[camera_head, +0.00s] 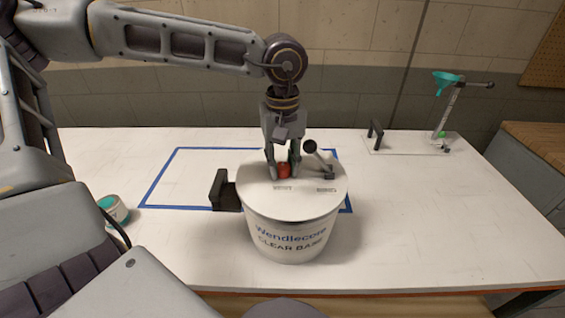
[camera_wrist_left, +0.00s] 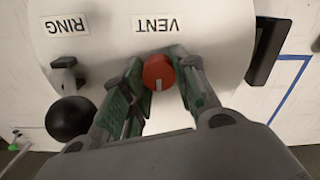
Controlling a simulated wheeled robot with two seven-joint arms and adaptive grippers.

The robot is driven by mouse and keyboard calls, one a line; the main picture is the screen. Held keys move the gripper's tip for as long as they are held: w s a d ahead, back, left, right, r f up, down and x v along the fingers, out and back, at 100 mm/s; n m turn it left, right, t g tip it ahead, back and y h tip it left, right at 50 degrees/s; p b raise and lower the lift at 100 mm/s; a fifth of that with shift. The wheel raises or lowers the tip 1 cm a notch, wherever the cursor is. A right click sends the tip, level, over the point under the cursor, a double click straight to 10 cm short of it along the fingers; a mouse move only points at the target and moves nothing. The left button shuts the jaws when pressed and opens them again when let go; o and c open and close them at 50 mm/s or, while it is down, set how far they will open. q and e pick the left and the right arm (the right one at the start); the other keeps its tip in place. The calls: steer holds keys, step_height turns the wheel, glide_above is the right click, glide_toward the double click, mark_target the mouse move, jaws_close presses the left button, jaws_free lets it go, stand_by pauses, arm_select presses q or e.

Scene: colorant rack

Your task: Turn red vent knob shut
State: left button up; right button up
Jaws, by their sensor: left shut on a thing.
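The red vent knob (camera_head: 284,171) sits on the white lid of the bucket (camera_head: 291,238), which reads "CLEAR BASE". My left gripper (camera_head: 283,172) points down at the lid with its fingers on either side of the knob, shut on it. In the left wrist view the red knob (camera_wrist_left: 158,72) shows between the green-padded fingers, with a pale mark on its side facing the gripper. The "VENT" label (camera_wrist_left: 155,24) lies just beyond the knob. My right gripper is not in view.
A lever with a black ball (camera_head: 310,147) stands on the lid right of the knob, by the "RING" label (camera_wrist_left: 67,24). A black handle (camera_head: 219,189) is at the bucket's left. A small teal-topped can (camera_head: 113,209) stands left. A funnel stand (camera_head: 447,108) is at back right.

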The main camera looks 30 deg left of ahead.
arm_select(q)
steer(key=o, duration=1)
steer(key=shift+n, duration=0.3)
